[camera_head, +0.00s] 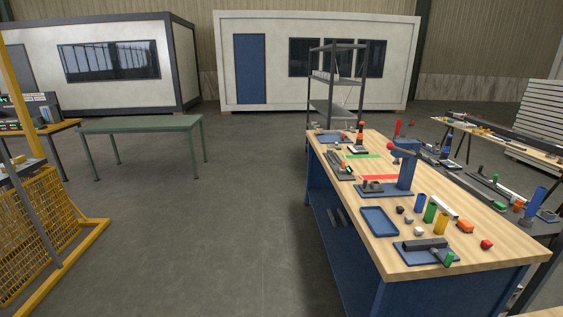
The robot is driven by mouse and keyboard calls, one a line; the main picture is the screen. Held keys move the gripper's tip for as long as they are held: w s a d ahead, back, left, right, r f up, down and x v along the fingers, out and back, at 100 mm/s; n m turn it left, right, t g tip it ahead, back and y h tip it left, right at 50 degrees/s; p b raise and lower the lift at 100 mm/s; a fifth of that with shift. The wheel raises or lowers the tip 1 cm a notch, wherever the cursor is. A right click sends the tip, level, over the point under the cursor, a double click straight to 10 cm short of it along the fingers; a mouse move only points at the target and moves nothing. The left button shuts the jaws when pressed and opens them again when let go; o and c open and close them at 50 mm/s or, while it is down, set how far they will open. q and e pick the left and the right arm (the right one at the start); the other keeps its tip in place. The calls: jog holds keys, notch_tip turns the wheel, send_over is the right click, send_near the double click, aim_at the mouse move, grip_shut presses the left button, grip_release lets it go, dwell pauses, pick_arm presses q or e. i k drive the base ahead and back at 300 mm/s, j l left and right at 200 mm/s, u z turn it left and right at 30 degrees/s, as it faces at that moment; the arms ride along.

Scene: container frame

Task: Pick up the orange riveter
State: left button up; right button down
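A wooden-topped workbench (330,145) with blue sides stands at the right and holds many small tools. A small orange object (465,226) lies near its front right part; it is too small to tell whether it is the riveter. Another orange-red and black item (360,137) stands near the far end of the bench, also too small to identify. Neither of my grippers is in view.
A blue tray (364,222) and several coloured cylinders are on the bench. A green table (140,124) stands at the left, beyond a yellow mesh frame (40,225). A dark shelf rack (333,103) stands behind the bench. The grey floor between is clear.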

aim_at(360, 135)
jog(key=i+j, duration=0.1)
jog(key=i, duration=1.25)
jog(key=i+j, duration=0.15)
jog(key=i, duration=1.15)
